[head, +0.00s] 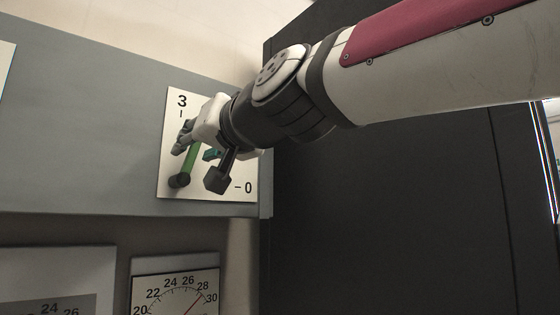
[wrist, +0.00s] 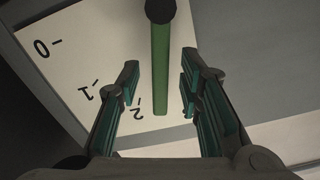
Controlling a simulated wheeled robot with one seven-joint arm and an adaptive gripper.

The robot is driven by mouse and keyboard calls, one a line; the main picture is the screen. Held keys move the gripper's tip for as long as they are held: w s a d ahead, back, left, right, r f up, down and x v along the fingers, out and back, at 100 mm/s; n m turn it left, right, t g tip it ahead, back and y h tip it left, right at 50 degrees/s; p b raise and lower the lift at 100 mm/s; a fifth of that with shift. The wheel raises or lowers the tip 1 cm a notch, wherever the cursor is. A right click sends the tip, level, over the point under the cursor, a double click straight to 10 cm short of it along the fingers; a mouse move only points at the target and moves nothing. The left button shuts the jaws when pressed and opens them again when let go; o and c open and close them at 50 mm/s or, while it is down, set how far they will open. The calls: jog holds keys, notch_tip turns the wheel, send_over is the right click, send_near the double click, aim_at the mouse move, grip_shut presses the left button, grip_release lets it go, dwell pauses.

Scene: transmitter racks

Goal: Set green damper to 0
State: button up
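The green damper lever (head: 191,160) is on a white scale plate (head: 222,188). Its dark round hub (head: 180,180) is at the plate's lower left. In the wrist view the green bar (wrist: 160,70) runs straight down from the hub, past the 2 mark on the side away from 1 and 0. Gaps show on both sides. In the head view my gripper partly covers the lever and the scale's middle.
The plate sits on a grey panel (head: 80,120). A dark cabinet (head: 390,200) fills the right side, behind my arm.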

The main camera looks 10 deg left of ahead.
jog(key=shift+x, duration=0.9)
grip_shut()
